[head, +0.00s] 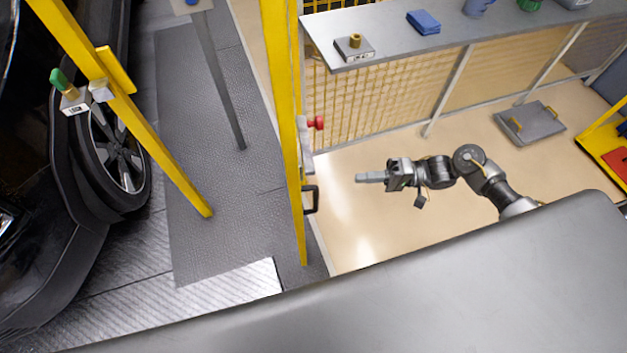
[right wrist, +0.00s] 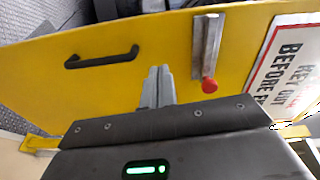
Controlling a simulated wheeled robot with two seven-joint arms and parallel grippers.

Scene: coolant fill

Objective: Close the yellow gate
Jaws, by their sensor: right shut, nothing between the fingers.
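The yellow gate (head: 289,130) shows nearly edge-on in the head view, as a tall narrow yellow strip. A black handle (head: 311,199) and a latch with a red knob (head: 317,123) stick out from its right side. In the right wrist view the gate's yellow panel (right wrist: 150,45) fills the upper part, with the black handle (right wrist: 101,58) left of the fingers and the red knob (right wrist: 209,85) right of them. My right gripper (head: 362,177) is shut and empty, pointing at the gate, apart from it in the head view. My left gripper is not in view.
A yellow post (head: 150,150) carries a small box with a green knob (head: 62,80). A dark car (head: 60,210) stands at left. A grey shelf (head: 440,35) with small items runs along the back right. A grey plate (head: 530,123) lies on the floor, which is otherwise clear near my right arm.

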